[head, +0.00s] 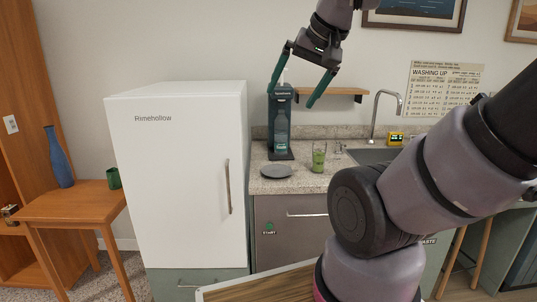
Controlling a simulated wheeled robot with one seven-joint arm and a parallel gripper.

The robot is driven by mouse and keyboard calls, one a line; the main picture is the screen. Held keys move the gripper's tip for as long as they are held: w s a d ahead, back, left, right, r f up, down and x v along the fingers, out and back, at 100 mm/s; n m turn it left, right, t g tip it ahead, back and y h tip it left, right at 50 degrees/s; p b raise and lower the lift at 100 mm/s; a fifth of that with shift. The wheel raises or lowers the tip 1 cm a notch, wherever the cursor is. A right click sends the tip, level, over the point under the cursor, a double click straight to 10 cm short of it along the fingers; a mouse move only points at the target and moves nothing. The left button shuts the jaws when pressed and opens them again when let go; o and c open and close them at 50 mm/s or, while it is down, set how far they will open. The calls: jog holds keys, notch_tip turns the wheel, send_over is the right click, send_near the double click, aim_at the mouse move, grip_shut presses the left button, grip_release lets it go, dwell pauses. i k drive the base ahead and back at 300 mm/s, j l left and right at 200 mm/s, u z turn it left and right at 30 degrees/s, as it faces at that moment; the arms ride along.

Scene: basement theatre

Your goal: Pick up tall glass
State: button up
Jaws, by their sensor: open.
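A tall glass (318,158), greenish and see-through, stands upright on the speckled counter (264,187), to the right of a grey plate. My gripper (291,99) hangs from above with its two green fingers spread wide and pointing down. It is empty as far as the view shows. In the picture it is well above the glass and a little to its left, in front of the dark drink machine. I cannot tell exactly how far it is from the glass in depth.
A dark drink machine with a bottle (281,131) stands behind the grey plate (276,171). A white fridge (180,190) borders the counter on the left. A sink with a faucet (378,112) lies right. A wooden shelf (340,92) hangs on the wall behind.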

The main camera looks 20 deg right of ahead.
aim_at(319, 147)
jog(key=i+l, duration=0.1)
jog(key=l, duration=0.4)
jog(key=i+l, duration=0.1)
jog(key=l, duration=0.4)
jog(key=i+l, duration=0.1)
jog(key=l, duration=0.9)
jog(key=i+u, duration=0.05)
jog(key=i, duration=0.05)
